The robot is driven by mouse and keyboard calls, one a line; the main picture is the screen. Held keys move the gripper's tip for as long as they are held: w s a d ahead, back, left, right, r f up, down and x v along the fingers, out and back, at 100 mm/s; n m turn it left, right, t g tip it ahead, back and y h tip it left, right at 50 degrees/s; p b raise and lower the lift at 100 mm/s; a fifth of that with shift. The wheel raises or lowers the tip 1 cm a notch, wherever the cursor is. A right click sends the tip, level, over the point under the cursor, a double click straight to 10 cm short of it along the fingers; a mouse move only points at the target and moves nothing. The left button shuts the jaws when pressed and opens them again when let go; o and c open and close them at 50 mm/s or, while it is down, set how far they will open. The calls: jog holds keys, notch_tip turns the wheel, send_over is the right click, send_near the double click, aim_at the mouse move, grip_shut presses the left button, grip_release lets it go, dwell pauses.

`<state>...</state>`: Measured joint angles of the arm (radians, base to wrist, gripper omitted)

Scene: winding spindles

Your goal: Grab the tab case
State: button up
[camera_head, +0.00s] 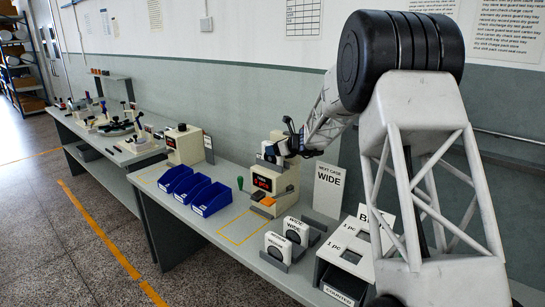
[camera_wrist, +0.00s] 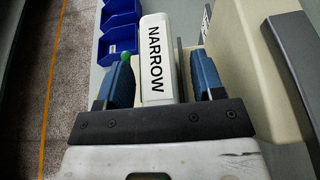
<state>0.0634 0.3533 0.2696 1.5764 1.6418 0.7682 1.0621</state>
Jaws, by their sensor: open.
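A white case labelled NARROW (camera_wrist: 155,60) stands between the two fingers of my gripper (camera_wrist: 163,82) in the wrist view. The fingers are apart, one on each side of it, and a gap shows on its right. In the head view my gripper (camera_head: 283,149) is at the top of the cream machine with the red display (camera_head: 264,182), beside a small white case (camera_head: 269,154). Two more white cases with round dark-rimmed fronts, a rear one (camera_head: 296,230) and a front one (camera_head: 277,246), stand in grey holders on the bench. Their small labels are hard to read.
A sign reading NEXT CASE WIDE (camera_head: 328,188) stands right of the machine. A white-topped box with slots (camera_head: 352,246) is at the bench's near end. Blue bins (camera_head: 211,199) stand to the left. A yellow-outlined area (camera_head: 240,228) on the bench is clear.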

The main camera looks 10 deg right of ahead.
jog(key=c, duration=1.1)
jog(key=shift+r, duration=0.15)
jog(key=shift+r, duration=0.75)
notch_tip(320, 180, up, 2)
jog(key=shift+r, duration=0.1)
jog(key=s+r, duration=0.1)
jog(key=s, duration=1.5)
jog(key=shift+d, duration=0.45)
